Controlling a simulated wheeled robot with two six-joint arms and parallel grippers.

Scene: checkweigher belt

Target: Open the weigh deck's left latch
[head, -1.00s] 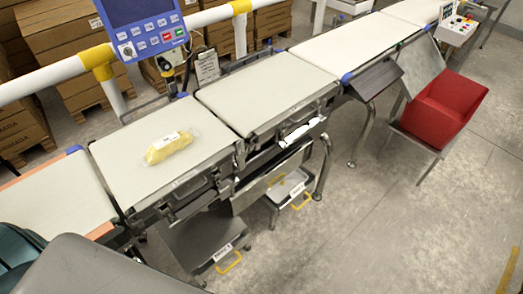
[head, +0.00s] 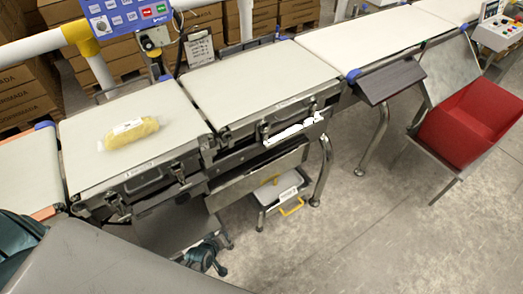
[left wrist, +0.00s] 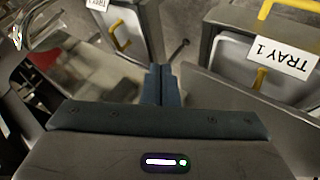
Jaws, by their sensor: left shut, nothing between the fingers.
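The deck carrying a yellow bag (head: 132,131) appears to be the weigh deck (head: 85,165). Its front side has a dark handle (head: 143,181) with a metal latch on each side: the left latch (head: 118,207) and the right latch (head: 178,171). Whether the left latch is fastened is too small to tell. My left gripper (head: 208,262) is low in front of the deck, below and to the right of the left latch, apart from it. In the left wrist view its fingers (left wrist: 162,84) are pressed together and empty. My right gripper is not in view.
A second deck (head: 255,85) adjoins on the right. Below are a tray with a yellow handle (head: 291,207) and, in the left wrist view, a tray labelled TRAY 1 (left wrist: 282,55). A red bin (head: 465,125) stands at right. Floor at lower right is clear.

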